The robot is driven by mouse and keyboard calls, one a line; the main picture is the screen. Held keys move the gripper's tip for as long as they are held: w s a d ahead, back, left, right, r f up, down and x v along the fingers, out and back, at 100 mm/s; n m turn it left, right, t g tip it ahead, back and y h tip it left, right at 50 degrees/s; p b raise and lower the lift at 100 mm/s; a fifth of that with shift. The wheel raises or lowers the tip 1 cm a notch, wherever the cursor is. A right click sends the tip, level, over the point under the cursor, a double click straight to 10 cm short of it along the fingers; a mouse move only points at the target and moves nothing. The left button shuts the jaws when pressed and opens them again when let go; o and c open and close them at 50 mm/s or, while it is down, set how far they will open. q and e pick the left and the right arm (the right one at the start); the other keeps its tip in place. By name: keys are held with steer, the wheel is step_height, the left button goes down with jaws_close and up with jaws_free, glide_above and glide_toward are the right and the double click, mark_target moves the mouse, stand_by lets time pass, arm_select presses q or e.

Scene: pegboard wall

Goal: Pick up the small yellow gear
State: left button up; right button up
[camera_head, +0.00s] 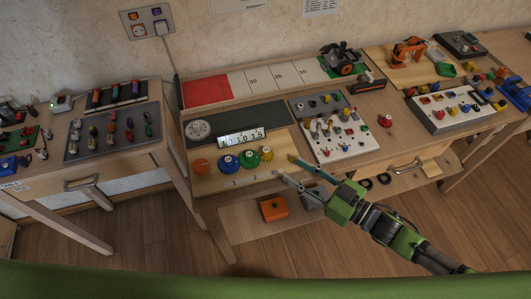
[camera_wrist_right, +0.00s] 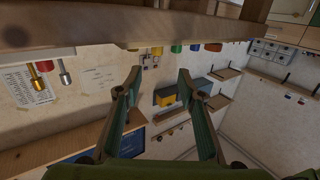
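A small yellow round piece (camera_head: 267,154), which looks like the yellow gear, is at the right end of a row on the wooden board (camera_head: 215,182). Its teeth are too small to make out. Green (camera_head: 249,158), blue (camera_head: 228,162) and orange (camera_head: 202,166) round pieces stand to its left. My right gripper (camera_head: 286,165) is just right of the yellow piece in the head view, fingers apart and empty. In the right wrist view my gripper (camera_wrist_right: 160,76) is also open, with nothing between its fingers; the yellow gear cannot be identified there. My left gripper is not in view.
A number display (camera_head: 241,137) stands behind the row. A white pegboard with knobs (camera_head: 346,149) is right of my gripper. An orange box (camera_head: 273,208) sits on the lower shelf. In the wrist view, a wooden beam (camera_wrist_right: 100,28) crosses the top.

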mark_target(270, 152)
steer(key=b+x, duration=0.1)
steer(key=x, duration=0.3)
steer(key=shift+w+a+f, duration=0.1)
steer(key=shift+w+a, duration=0.1)
steer(key=b+x, duration=0.2)
steer(key=x, duration=0.2)
steer(key=shift+w+d, duration=0.15)
steer(key=shift+w, duration=0.1)
steer(key=shift+w+a, duration=0.35)
steer(key=shift+a, duration=0.05)
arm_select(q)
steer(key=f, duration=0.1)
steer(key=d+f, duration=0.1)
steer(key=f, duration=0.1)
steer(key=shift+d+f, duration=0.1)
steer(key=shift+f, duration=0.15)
arm_select(e)
steer(key=shift+s+d, duration=0.1)
steer(key=c, duration=0.9)
